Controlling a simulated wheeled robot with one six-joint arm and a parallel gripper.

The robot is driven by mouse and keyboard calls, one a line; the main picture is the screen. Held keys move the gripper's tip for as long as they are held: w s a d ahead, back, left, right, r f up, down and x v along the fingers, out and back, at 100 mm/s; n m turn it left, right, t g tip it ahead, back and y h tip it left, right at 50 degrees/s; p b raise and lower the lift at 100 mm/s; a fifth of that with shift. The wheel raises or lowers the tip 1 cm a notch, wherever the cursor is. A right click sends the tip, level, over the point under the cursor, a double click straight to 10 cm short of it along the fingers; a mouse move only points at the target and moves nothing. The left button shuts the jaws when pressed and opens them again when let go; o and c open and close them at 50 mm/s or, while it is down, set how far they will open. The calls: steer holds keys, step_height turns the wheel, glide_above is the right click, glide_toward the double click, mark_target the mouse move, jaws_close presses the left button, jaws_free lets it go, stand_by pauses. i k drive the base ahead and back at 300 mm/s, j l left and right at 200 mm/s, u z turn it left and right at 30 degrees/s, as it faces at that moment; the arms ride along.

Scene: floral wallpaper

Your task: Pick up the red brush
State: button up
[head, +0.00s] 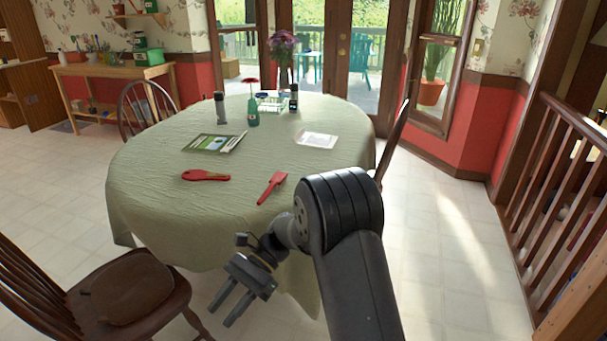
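Two red handled tools lie flat on the cloth-covered round table (150,200). The other is a red spatula-like tool (272,187), nearer the table's front right. My gripper (224,313) hangs in front of the table's near side, lower than the tabletop. Its two fingers are apart with nothing between them, and it touches neither red tool.
A magazine (215,142), a white paper (317,139), a green bottle (253,113), dark cylinders and a flower vase stand or lie farther back. A wooden chair (135,290) is at the front left. A railing (555,190) stands right. Floor between table and railing is clear.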

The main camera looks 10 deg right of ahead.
mark_target(278, 180)
steer(key=i+l+z, duration=0.25)
steer(key=i, duration=0.2)
steer(key=i+l+z, duration=0.25)
steer(key=i, duration=0.2)
steer(key=i+z, duration=0.2)
steer(key=i, duration=0.25)
steer(key=i+l+u, duration=0.1)
steer(key=i+u, duration=0.35)
steer(key=i+l+u, duration=0.25)
steer(key=u, duration=0.2)
steer(key=i+l+u, duration=0.45)
steer(key=k+j, duration=0.1)
